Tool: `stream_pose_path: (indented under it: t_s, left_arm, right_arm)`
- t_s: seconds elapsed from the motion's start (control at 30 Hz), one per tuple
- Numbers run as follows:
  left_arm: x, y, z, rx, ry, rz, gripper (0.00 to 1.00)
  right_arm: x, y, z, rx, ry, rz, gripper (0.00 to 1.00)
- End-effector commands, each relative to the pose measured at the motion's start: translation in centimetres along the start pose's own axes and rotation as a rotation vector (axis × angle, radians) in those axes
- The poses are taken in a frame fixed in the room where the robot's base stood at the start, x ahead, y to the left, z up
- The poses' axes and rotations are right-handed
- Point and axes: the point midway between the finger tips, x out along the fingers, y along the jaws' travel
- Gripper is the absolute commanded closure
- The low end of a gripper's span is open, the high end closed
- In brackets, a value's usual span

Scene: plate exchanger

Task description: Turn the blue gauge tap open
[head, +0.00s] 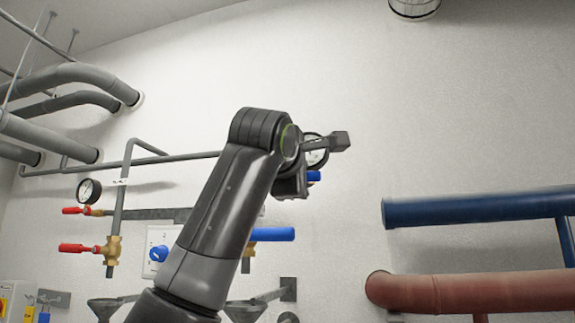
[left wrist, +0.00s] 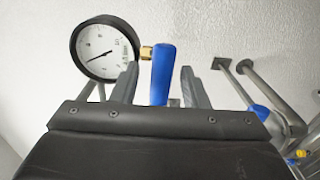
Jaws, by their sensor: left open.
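The blue gauge tap handle (left wrist: 163,75) stands upright between the two fingers of my left gripper (left wrist: 159,68) in the left wrist view, with visible gaps on both sides. A brass fitting joins it to a round white-faced gauge (left wrist: 105,50) with a black rim, just left of the handle. In the head view, the blue tap handle (head: 314,176) shows only in part beside my left gripper (head: 317,165). The gauge (head: 316,151) behind is partly hidden by the gripper. My left gripper is open around the handle. My right gripper is not in view.
A larger blue lever (head: 273,234) sits below, partly behind my arm. A blue knob (head: 159,253) is left of it. Red-handled taps (head: 77,248) and another gauge (head: 89,191) are further left. A blue pipe (head: 470,208) and red pipe (head: 470,292) stick out at right.

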Motion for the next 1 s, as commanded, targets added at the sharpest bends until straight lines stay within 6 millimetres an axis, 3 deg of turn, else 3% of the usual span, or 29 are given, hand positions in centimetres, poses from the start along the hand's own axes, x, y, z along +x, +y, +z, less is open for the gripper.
stream_pose_path:
  t_s: [0.17, 0.7, 1.0]
  left_arm:
    - [-2.6, -0.5, 0.0, 0.0, 0.001, 0.006, 0.59]
    - [-14.2, -0.4, -0.1, 0.0, 0.001, 0.004, 0.59]
    - [-16.8, -0.1, 0.0, -0.001, 0.0, 0.001, 0.59]
  right_arm:
    - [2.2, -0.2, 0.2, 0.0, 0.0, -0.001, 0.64]
    - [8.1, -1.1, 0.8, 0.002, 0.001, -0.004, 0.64]
    - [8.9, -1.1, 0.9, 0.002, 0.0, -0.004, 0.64]
